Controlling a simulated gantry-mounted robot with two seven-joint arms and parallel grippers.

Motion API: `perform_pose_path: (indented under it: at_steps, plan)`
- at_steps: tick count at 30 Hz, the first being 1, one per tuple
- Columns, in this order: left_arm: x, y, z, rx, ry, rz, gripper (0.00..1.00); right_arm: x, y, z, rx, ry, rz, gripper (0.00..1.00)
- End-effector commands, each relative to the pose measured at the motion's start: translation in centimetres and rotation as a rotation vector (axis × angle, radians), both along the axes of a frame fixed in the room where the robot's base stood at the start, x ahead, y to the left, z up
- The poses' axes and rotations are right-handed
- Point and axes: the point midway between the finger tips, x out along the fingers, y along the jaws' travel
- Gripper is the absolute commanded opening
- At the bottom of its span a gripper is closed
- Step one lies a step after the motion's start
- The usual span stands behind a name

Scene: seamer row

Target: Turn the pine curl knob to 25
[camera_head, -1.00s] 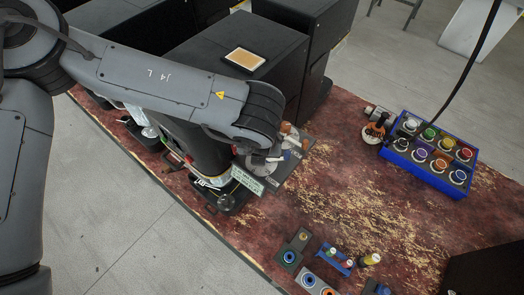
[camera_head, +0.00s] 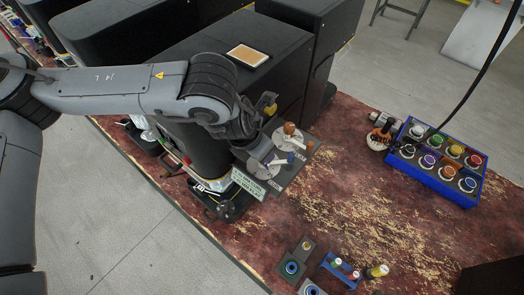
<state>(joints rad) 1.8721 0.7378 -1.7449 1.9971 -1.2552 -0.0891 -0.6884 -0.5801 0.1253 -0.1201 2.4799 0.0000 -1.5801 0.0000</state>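A dark panel (camera_head: 298,168) on the machine's near end carries two pale round dials. The upper dial (camera_head: 283,140) has an orange-brown knob (camera_head: 289,128) at its top edge. The lower dial (camera_head: 262,168) is partly covered by my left arm's wrist. Small labels beside the dials are too small to read, so I cannot tell which one is the pine curl knob or where it points. My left gripper (camera_head: 256,152) is at the panel, close to the dials. Its fingers are not clear, and I cannot tell whether they touch a knob. My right gripper is not in view.
Small blocks and a blue rack (camera_head: 340,271) lie at the front. The worn red tabletop (camera_head: 340,205) between is mostly clear.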

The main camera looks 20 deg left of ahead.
Motion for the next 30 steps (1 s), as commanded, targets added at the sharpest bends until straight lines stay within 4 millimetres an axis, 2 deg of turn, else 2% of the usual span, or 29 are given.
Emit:
perform_pose_path:
  at_steps: [15,16,20,30]
  plan:
    - [0.00,0.03,0.03,0.000,0.001,-0.017,0.02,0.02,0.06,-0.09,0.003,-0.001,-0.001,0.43]
    - [0.00,0.03,0.03,0.000,0.001,-0.017,0.37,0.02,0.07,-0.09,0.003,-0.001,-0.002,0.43]
    - [0.00,0.02,0.02,0.000,0.001,-0.017,0.57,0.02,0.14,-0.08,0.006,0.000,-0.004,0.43]
    - [-0.05,0.01,0.15,-0.001,0.000,-0.019,0.58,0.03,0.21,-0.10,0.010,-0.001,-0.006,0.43]
